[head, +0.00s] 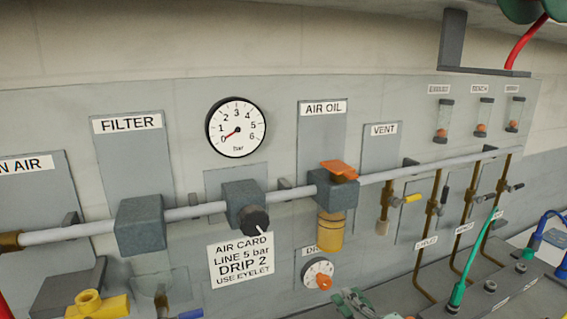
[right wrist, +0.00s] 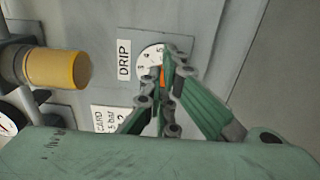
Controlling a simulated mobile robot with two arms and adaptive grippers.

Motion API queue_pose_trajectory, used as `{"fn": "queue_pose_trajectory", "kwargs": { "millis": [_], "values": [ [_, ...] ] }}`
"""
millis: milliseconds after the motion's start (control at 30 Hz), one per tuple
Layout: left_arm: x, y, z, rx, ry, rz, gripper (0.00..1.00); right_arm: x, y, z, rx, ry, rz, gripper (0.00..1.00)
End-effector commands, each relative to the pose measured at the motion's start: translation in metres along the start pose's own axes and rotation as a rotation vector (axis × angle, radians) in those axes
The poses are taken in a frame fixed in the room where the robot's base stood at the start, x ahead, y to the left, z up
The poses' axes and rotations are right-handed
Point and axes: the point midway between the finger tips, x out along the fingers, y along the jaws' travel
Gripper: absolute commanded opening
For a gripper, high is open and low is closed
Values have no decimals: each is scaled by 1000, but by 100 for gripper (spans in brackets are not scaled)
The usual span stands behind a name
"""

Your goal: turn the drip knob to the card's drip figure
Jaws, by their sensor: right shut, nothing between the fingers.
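The drip dial (head: 316,267) is a small white disc with an orange knob (head: 324,282) on the panel, under a partly hidden DRIP label. The card (head: 240,260) reads AIR CARD, LINE 5 bar, DRIP 2, USE EYELET. My right gripper (head: 352,299) is green, low and to the right of the dial in the head view. In the right wrist view its fingers (right wrist: 167,88) are together and empty, in front of the dial (right wrist: 150,60). They hide most of the orange knob (right wrist: 162,78), so its pointing and any contact cannot be told. My left gripper is not in view.
Above the dial hangs the AIR OIL unit with an amber bowl (head: 330,231) and an orange lever (head: 339,170). A pressure gauge (head: 236,127) points near 0. A black knob (head: 254,219) sits above the card. Brass pipes (head: 428,235) run down at right.

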Motion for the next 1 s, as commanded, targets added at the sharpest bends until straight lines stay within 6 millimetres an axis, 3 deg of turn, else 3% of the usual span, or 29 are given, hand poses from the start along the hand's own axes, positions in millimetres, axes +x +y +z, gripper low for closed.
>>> {"fn": "queue_pose_trajectory", "kwargs": {
  "millis": [67, 167, 267, 533, 1000],
  "values": [
    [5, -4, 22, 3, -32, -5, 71, 12, -1, 1, -3, -1, 3, 0],
    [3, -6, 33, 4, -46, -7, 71, 23, 0, 1, -2, 0, 1, 0],
    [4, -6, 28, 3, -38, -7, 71, 31, 0, 1, -1, -1, 1, 0],
    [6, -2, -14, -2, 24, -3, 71, 40, 2, 1, -3, -1, 3, 0],
    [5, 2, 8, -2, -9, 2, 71, 40, 6, 0, -2, 0, 11, 0]
  ]
}}
